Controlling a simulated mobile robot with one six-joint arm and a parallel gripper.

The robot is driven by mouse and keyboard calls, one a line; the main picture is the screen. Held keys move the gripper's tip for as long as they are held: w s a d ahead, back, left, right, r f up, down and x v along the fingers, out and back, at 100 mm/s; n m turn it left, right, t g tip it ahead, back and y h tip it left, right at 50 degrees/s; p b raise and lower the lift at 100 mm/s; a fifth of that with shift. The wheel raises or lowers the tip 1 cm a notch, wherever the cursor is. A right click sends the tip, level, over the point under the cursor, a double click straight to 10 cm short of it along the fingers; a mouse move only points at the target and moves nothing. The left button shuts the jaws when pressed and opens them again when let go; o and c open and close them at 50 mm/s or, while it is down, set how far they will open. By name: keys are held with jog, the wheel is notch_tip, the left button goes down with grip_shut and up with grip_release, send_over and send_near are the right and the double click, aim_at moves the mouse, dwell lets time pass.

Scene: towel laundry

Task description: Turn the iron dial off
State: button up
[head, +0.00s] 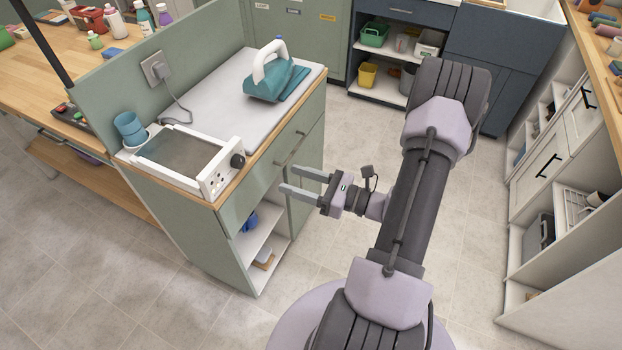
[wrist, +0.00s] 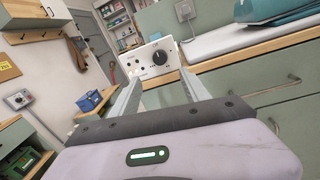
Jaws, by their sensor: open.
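The teal iron with a white handle (head: 268,72) rests on the pale ironing surface (head: 212,92) on top of the green cabinet. A white box with a dark plate on top (head: 185,160) sits at the near end of that top. Its black dial (head: 237,160) is on the front panel. In the wrist view the dial (wrist: 160,57) shows on the white panel, between and beyond my fingers. My gripper (head: 286,181) is open and empty, in front of the cabinet and apart from the dial. The dial's exact setting is too small to read.
A plugged-in cord runs from the wall outlet (head: 155,70) down to the counter. A blue cup (head: 130,129) stands beside the white box. The cabinet's wooden front edge and drawer handle (head: 290,148) lie near my gripper. The tiled floor around is clear.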

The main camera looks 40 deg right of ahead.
jog(key=v, duration=0.4)
jog(key=shift+s+d, duration=0.1)
jog(key=shift+s, duration=0.2)
jog(key=a+r+n+g+y, duration=0.2)
jog(key=a+r+n+g, duration=0.3)
jog(key=a+n+g, duration=0.4)
jog(key=a+r+n+g+y, duration=0.1)
jog(key=a+r+n+g, duration=0.5)
jog(key=a, duration=0.4)
jog(key=s+a+r+n+t+h, duration=0.4)
jog(key=s+a+r+n+h, duration=0.2)
jog(key=n, duration=0.7)
notch_tip(320, 180, up, 3)
jog(key=s+h, duration=0.1)
jog(key=h, duration=0.1)
jog(key=shift+a+f+h, duration=0.2)
jog(key=shift+f+h, duration=0.05)
jog(key=shift+h, duration=0.15)
